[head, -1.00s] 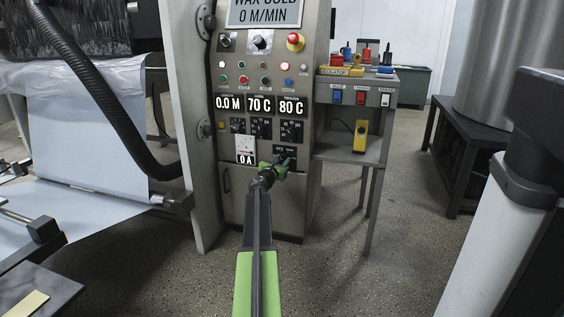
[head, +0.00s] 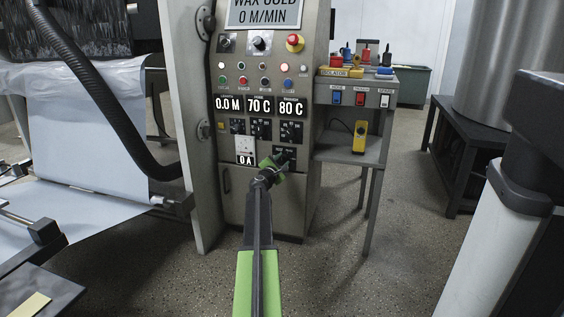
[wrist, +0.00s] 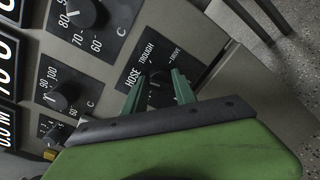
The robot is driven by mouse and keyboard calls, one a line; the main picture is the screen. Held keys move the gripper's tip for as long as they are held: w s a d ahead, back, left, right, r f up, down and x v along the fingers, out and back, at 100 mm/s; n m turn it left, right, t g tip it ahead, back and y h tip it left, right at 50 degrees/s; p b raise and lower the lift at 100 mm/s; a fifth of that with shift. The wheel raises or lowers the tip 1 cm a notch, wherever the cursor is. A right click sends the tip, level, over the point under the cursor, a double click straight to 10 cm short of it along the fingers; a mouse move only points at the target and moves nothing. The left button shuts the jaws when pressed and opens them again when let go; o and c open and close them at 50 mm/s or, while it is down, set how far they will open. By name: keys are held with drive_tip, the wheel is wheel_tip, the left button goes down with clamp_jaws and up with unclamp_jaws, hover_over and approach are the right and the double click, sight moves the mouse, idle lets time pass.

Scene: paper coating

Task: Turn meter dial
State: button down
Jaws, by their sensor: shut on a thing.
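The meter dial (wrist: 159,88) is a dark round knob on a black plate (wrist: 160,59) lettered HOSE or NOSE, TROUGH and DRIVE in the wrist view. In the head view this plate (head: 286,151) sits low on the grey control panel, right of the 0 A meter (head: 245,150). My gripper (wrist: 160,90) has its two green fingers on either side of the knob and is shut on it. It also shows in the head view (head: 279,160), reaching the panel and covering the knob. The knob's pointer is hard to make out.
Other black knobs (wrist: 88,12) and lit readouts (head: 260,106) crowd the panel around the dial. A red emergency button (head: 295,42) is higher up. A grey side table (head: 350,147) with a yellow pendant (head: 360,136) stands to the right. A black hose (head: 105,95) hangs left.

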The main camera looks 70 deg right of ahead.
drive_tip(key=m, duration=0.4)
drive_tip(key=shift+t, duration=0.3)
drive_tip(key=shift+m, duration=1.9)
drive_tip(key=c, duration=1)
unclamp_jaws()
drive_tip(key=shift+c, duration=0.2)
drive_tip(key=a+r+p, duration=0.1)
drive_tip(key=a, duration=1.6)
drive_tip(key=shift+s+a, duration=0.2)
drive_tip(key=shift+s, duration=0.2)
